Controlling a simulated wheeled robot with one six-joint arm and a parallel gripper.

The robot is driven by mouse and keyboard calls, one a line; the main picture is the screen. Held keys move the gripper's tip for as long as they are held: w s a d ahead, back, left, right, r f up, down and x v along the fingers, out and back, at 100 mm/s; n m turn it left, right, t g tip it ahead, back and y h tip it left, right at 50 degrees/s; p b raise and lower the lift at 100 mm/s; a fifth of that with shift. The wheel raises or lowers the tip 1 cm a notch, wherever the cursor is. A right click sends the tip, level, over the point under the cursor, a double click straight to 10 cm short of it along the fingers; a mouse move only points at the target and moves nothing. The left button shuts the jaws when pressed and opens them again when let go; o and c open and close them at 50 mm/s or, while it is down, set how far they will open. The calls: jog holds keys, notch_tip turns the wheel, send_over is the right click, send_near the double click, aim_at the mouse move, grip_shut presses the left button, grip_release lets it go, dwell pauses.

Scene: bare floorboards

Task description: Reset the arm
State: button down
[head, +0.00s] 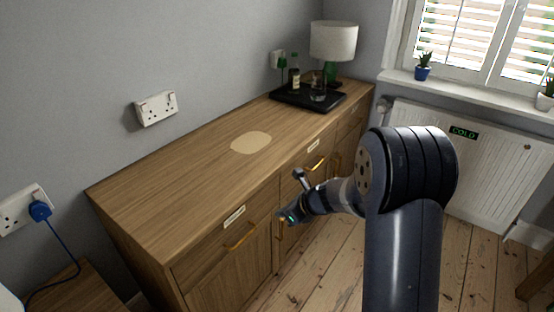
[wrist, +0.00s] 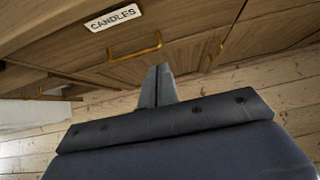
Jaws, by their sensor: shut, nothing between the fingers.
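My gripper (head: 283,214) is in front of the wooden sideboard, beside its drawer fronts, at the end of my dark arm. In the wrist view my gripper's two fingers (wrist: 158,72) lie side by side, shut with nothing between them. They point toward a drawer front with a brass handle (wrist: 135,48) and a label reading CANDLES (wrist: 113,17). I cannot tell how close the fingertips are to the sideboard. My arm hides part of the sideboard front and the floor in the head view.
The sideboard (head: 180,190) runs along the grey wall, with a pale round patch (head: 251,142) on its top. A black tray (head: 290,97) with a bottle (head: 294,75) and a glass (head: 318,89) stands near a lamp (head: 333,42). A radiator (head: 490,175) is right; floorboards (head: 325,265) show bare below.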

jog(key=b, duration=0.1)
send_near(249, 216)
notch_tip(249, 216, down, 3)
jog(key=w+a, duration=0.2)
jog(key=shift+w+a+f, duration=0.15)
jog(key=shift+a+f, duration=0.1)
jog(key=shift+a, duration=0.15)
dwell(0.4)
